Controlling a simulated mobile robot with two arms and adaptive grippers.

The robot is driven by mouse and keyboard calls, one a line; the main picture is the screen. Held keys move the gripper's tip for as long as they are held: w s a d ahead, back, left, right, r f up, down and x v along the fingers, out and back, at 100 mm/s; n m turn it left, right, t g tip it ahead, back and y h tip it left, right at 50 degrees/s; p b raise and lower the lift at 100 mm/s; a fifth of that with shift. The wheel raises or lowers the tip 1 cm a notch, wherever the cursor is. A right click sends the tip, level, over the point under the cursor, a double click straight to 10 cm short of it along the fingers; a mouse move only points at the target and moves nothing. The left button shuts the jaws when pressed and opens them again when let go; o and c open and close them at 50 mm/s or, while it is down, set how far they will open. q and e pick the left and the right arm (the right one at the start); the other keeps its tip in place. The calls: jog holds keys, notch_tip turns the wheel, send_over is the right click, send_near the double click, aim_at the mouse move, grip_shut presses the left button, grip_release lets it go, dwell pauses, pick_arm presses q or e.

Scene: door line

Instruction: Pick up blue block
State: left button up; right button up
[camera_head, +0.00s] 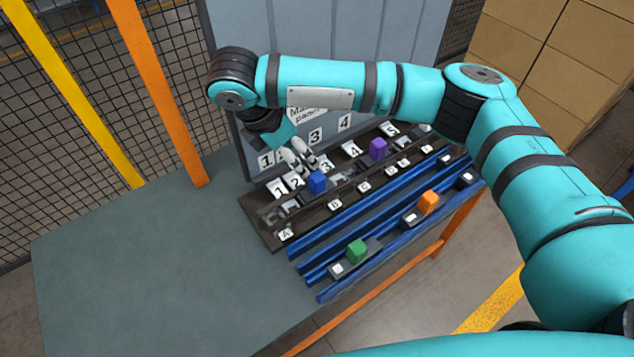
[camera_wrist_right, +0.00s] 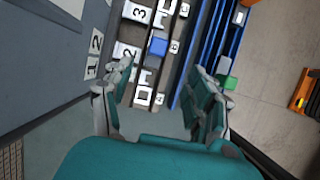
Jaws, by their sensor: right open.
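The blue block (camera_head: 317,183) sits on the dark labelled rack (camera_head: 262,224) near the number 2 label. It also shows in the right wrist view (camera_wrist_right: 158,46), ahead of the fingers and between their lines. My right gripper (camera_head: 299,156) is above and behind the block, apart from it. In the right wrist view my right gripper (camera_wrist_right: 168,80) has its fingers spread wide, with nothing between them. My left gripper is not in view.
A purple block (camera_head: 377,149) stands farther along the rack. A green block (camera_head: 357,250) and an orange block (camera_head: 428,201) sit on carriers on the blue rails (camera_head: 330,232). A grey panel (camera_head: 230,90) rises behind. The table's left part (camera_head: 130,265) is bare.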

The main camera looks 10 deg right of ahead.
aim_at(316, 176)
jog(key=p+x, duration=0.1)
jog(key=x, duration=0.7)
jog(key=shift+r, duration=0.1)
jog(key=shift+f, duration=0.25)
jog(key=shift+w+d+f, duration=0.1)
jog(key=shift+d+f, duration=0.05)
jog(key=p+x, duration=0.2)
jog(key=x, duration=0.3)
jog(key=shift+w, duration=0.1)
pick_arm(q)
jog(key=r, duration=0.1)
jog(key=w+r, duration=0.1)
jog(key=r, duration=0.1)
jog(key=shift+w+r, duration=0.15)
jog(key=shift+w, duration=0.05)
pick_arm(e)
grip_shut()
